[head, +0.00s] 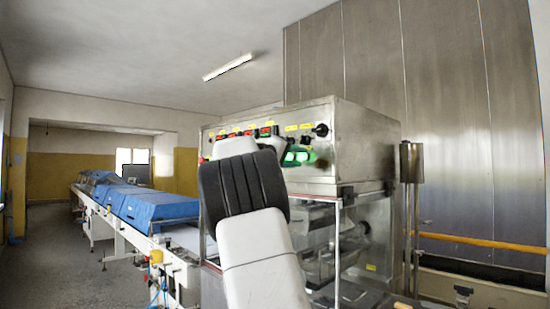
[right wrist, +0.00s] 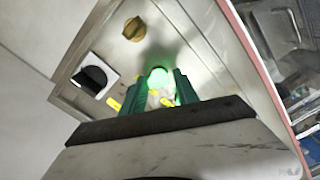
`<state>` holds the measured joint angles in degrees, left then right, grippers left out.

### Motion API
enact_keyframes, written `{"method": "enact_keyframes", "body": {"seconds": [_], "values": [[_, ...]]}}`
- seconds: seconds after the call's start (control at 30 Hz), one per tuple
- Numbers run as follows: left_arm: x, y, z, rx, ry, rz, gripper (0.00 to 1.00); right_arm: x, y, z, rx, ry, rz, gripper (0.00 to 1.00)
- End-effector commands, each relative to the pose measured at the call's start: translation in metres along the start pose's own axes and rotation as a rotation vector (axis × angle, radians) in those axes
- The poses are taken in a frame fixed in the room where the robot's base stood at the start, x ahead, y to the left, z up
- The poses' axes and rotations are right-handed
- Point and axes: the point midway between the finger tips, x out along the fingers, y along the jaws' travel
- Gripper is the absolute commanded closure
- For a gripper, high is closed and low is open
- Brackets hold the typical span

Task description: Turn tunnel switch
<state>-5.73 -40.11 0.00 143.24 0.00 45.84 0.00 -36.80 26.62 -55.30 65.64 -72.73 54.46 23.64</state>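The control panel (head: 345,150) is on the upper front of a steel machine, with a row of small switches, red and green parts and yellow labels. I cannot tell which switch is the tunnel switch. My right gripper (right wrist: 160,88) is close to the panel, its two fingers apart on either side of a glowing green round light or button (right wrist: 158,75). I cannot tell whether they touch it. A brass-coloured knob (right wrist: 133,28) and a black switch on a white plate (right wrist: 92,78) are beside it. In the head view my right arm hides part of the panel. My left gripper is not in view.
Below the panel is a clear-walled section (head: 325,235) with metal parts inside. A conveyor with blue covers (head: 150,203) runs back on the left. A steel post (head: 411,165) and a yellow rail (head: 470,240) stand on the right. Open floor (head: 60,270) lies at left.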

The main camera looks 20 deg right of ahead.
Motion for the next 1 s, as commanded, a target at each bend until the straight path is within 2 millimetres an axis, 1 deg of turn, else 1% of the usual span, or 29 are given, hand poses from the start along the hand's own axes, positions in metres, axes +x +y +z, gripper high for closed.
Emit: {"method": "enact_keyframes", "body": {"seconds": [0.33,0.43,0.53,0.7,0.8,0.9,1.0], "values": [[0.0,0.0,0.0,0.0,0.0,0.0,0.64,-0.001,0.001,-0.001,-0.001,0.003,0.002,0.51],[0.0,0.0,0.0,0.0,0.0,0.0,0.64,-0.006,0.001,-0.001,-0.001,0.004,0.001,0.51],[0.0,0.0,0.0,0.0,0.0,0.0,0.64,-0.019,0.001,-0.002,-0.001,0.006,-0.001,0.51],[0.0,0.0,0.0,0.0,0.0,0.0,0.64,-0.05,0.0,-0.002,0.0,0.006,-0.003,0.51],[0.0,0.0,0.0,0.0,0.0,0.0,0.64,-0.064,0.0,-0.001,-0.002,0.005,-0.001,0.51],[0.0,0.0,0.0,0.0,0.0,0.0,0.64,-0.073,0.0,-0.001,0.0,0.004,0.0,0.51],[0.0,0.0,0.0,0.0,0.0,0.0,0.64,-0.078,0.0,-0.001,0.0,0.003,0.001,0.51]]}}
